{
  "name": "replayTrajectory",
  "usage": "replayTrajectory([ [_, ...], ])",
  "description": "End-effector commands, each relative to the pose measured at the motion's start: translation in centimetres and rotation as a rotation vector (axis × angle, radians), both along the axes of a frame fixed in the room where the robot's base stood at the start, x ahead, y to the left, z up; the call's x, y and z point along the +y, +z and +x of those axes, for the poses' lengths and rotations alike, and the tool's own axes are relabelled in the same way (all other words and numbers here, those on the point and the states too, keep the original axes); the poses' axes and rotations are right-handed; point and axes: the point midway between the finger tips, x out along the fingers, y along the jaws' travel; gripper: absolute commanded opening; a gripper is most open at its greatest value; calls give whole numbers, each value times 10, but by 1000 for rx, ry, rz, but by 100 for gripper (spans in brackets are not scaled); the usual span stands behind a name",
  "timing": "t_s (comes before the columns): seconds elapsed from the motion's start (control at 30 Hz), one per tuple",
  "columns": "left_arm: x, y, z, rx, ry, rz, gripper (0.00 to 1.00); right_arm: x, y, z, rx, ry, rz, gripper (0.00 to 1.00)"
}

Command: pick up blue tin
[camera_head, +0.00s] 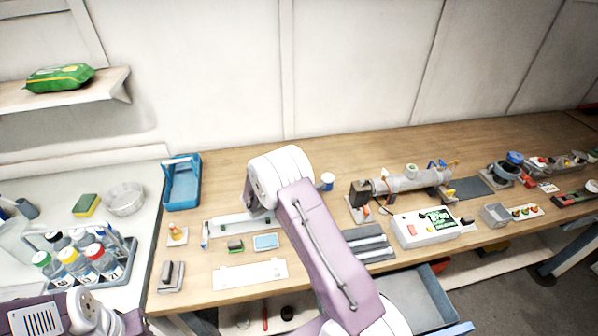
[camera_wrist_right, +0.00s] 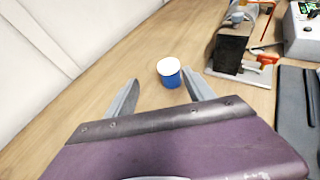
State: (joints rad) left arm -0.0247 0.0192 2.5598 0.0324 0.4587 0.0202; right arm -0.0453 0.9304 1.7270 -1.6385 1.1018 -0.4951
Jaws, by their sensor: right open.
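The blue tin (camera_head: 327,181) is a small upright cylinder with a white top, standing on the wooden bench just right of my right arm's wrist in the head view. In the right wrist view the tin (camera_wrist_right: 169,78) stands just beyond my right gripper (camera_wrist_right: 160,77), between the lines of its two fingertips. The right gripper is open and empty, and its fingers are apart from the tin. In the head view my right arm hides its fingers. My left arm shows at the lower left, but its gripper is out of frame.
A tube apparatus on a dark block (camera_wrist_right: 230,53) stands right of the tin. A white control box (camera_head: 428,229) and dark trays (camera_head: 368,243) lie further right and nearer. A blue basket (camera_head: 182,183) stands at the left. Bare bench lies around the tin, with the wall behind.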

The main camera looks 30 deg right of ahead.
Motion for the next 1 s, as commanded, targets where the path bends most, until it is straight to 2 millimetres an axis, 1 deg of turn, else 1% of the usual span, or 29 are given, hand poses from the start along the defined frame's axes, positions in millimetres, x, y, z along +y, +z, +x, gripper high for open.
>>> replayTrajectory([
  [0.07,0,5,0,0,0,0,36,0,-8,-5,28,0,-1,62],
  [0.17,0,5,0,0,0,0,36,1,-8,-5,30,1,1,62],
  [0.27,0,6,0,0,0,0,36,-4,-11,-4,31,-1,1,62],
  [0.47,0,14,0,0,0,0,36,-30,-21,4,30,-3,1,62],
  [0.57,0,14,0,0,0,0,36,-35,-24,6,29,-2,2,62],
  [0.63,0,17,0,0,0,0,36,-40,-24,7,30,-2,2,62],
  [0.77,0,28,0,0,0,0,36,-63,-31,12,31,-6,3,62],
  [0.83,0,27,0,0,0,0,36,-73,-37,16,29,-4,2,62],
  [0.9,0,28,0,0,0,0,36,-79,-40,18,29,-3,2,62],
  [1.0,0,28,0,0,0,0,36,-81,-42,19,29,-2,2,62],
])
